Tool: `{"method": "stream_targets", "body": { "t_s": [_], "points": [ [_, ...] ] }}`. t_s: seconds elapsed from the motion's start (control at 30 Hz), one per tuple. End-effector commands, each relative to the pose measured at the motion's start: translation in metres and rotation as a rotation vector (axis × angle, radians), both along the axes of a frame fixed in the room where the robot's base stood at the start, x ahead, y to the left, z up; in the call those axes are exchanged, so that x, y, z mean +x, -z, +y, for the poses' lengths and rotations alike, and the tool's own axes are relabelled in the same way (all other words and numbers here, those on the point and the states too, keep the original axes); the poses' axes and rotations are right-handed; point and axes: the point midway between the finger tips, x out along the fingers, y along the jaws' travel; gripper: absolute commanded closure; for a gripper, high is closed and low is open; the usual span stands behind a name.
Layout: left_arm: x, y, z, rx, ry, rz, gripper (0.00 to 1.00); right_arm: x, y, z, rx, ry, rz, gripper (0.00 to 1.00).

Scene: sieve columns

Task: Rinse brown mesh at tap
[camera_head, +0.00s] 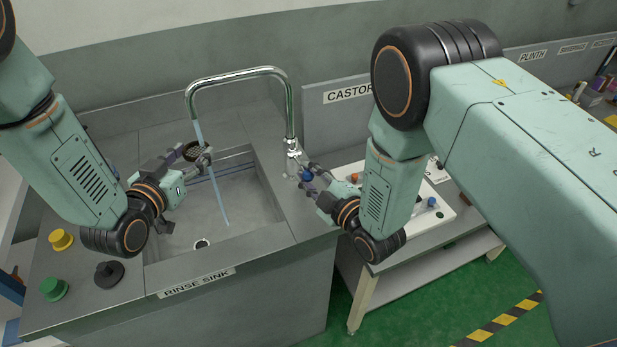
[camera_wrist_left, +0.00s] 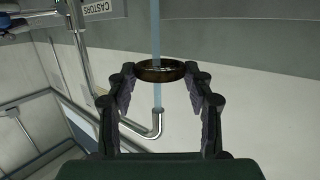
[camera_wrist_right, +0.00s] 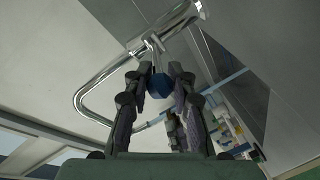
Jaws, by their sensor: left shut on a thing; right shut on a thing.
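The brown mesh (camera_head: 197,151), a small round piece with a dark rim, is held over the sink by my left gripper (camera_head: 190,156). In the left wrist view, its brown rim (camera_wrist_left: 160,71) sits between the fingertips (camera_wrist_left: 160,82). Water (camera_head: 197,131) runs from the chrome tap (camera_head: 240,76) and meets the mesh in the picture. The stream (camera_wrist_left: 156,30) shows on both sides of the rim in the left wrist view. My right gripper (camera_head: 314,187) is shut on the blue tap knob (camera_head: 306,175), which also shows in the right wrist view (camera_wrist_right: 158,86).
The grey rinse sink (camera_head: 208,280) has an open basin with a drain (camera_head: 202,244). Yellow (camera_head: 61,240), green (camera_head: 54,289) and black (camera_head: 109,274) round pieces stand on its left counter. A white board (camera_head: 438,212) with small parts lies on the bench at right.

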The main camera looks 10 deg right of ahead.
Motion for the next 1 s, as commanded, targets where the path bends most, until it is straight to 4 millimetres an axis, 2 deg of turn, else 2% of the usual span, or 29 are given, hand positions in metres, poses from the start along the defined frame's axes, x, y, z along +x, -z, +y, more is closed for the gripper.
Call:
{"method": "stream_targets", "body": {
  "t_s": [0.2,0.53,0.57,0.83,1.0],
  "points": [
    [0.0001,-0.0001,0.0001,0.0,0.0,0.0,0.67,-0.0003,-0.0056,-0.0004,-0.022,0.001,0.075,1.0],
    [0.0,0.0,0.0001,0.0,0.0,0.0,0.67,-0.0005,-0.0053,-0.0006,-0.024,0.002,0.082,1.0],
    [0.0,0.0,0.0001,0.0,0.0,0.0,0.67,-0.0005,-0.0053,-0.0007,-0.024,0.002,0.082,0.74],
    [0.0,0.0,0.0001,0.0,0.0,0.0,0.67,0.0001,-0.0059,-0.0004,-0.022,0.002,0.08,0.52],
    [0.0001,-0.0001,0.0001,0.0,0.0,0.0,0.67,0.0003,-0.0063,-0.0003,-0.023,0.002,0.078,0.52]
  ]
}}
